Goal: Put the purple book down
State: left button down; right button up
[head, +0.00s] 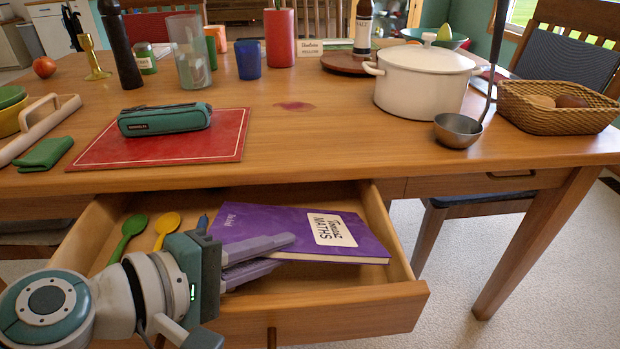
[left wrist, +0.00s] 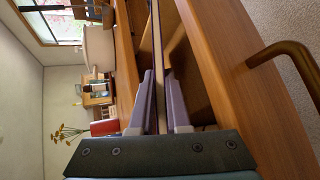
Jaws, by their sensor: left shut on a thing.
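The purple book (head: 365,243) with a white label is above or in the open wooden drawer (head: 340,309), its cover facing up and slightly tilted. My left gripper (head: 285,256) is shut on the book's near left edge, one finger above the cover and one below. In the left wrist view the book (left wrist: 157,50) shows edge-on as a thin strip between my left gripper's fingers (left wrist: 163,98). Whether the book's underside touches the drawer floor is hidden. My right gripper is not in view.
A green spoon (head: 129,236) and a yellow spoon (head: 166,230) lie in the drawer's left part. The table's front middle is clear.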

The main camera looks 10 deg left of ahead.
pick_arm(q)
jog(key=c, duration=0.9)
grip_release()
jog(key=shift+r, duration=0.25)
jog(key=p+v, duration=0.2)
jog(key=v, duration=1)
jog(key=s+d+m+g, duration=0.5)
jog(key=s+d+m, duration=0.15)
jog(key=m, duration=0.35)
jog(key=s+a+m+y, duration=0.1)
jog(key=a+y, duration=0.1)
jog(key=s+a+m+g+y, duration=0.1)
jog(key=s+a+m+y, duration=0.1)
jog(key=a+y, duration=0.1)
jog(key=s+a+m+g+y, duration=0.1)
jog(key=s+a+m+y, duration=0.1)
jog(key=a, duration=0.1)
jog(key=shift+a+f+y, duration=0.2)
jog(key=shift+f+y, duration=0.05)
jog(key=shift+y, duration=0.05)
